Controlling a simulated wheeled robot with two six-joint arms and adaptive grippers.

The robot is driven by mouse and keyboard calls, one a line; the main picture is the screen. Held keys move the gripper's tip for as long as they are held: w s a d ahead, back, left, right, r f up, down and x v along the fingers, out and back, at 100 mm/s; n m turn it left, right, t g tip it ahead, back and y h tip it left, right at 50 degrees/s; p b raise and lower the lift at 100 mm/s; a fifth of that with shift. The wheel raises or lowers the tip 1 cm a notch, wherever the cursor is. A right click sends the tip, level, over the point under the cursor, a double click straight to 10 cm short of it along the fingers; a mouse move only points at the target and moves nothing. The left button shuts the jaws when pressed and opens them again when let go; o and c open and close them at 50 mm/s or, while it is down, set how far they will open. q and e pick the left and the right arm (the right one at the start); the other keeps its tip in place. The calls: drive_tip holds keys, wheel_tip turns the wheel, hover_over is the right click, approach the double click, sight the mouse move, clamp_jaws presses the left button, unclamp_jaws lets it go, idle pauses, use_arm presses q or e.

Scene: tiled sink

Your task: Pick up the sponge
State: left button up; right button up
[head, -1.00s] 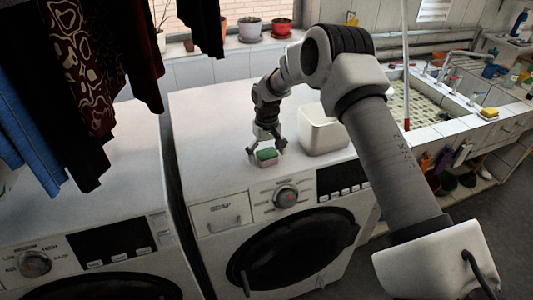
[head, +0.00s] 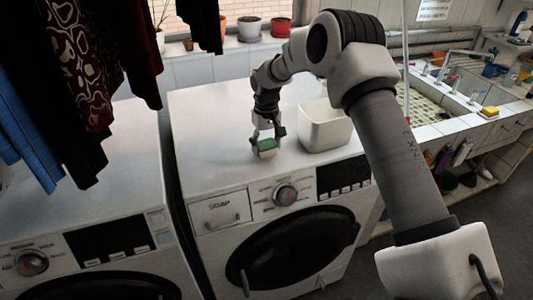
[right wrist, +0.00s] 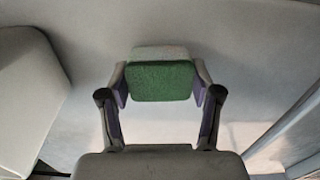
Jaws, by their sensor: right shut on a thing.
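A small sponge (head: 267,144) with a green top and a pale body is on top of the right-hand washing machine (head: 215,130), near its front. My right gripper (head: 265,148) reaches down over it with a finger on each side. In the right wrist view the sponge (right wrist: 161,81) sits between the two fingers, which press on its sides. My right gripper (right wrist: 161,88) is shut on it. I cannot tell whether the sponge still touches the machine top. My left gripper is not in view.
A white open container (head: 325,126) stands just right of the sponge. A yellow sponge (head: 489,112) lies on the tiled sink's (head: 440,135) edge. Dark clothes (head: 100,70) hang at the left. Potted plants (head: 249,29) stand on the sill. The machine top left of the gripper is clear.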

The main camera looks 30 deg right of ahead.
drive_tip(key=s+a+r+b, duration=0.2)
drive_tip(key=s+a+b, duration=0.3)
drive_tip(key=s+a, duration=0.5)
drive_tip(key=s, duration=0.2)
drive_tip(key=shift+s+r, duration=0.2)
drive_tip(key=shift+s, duration=0.15)
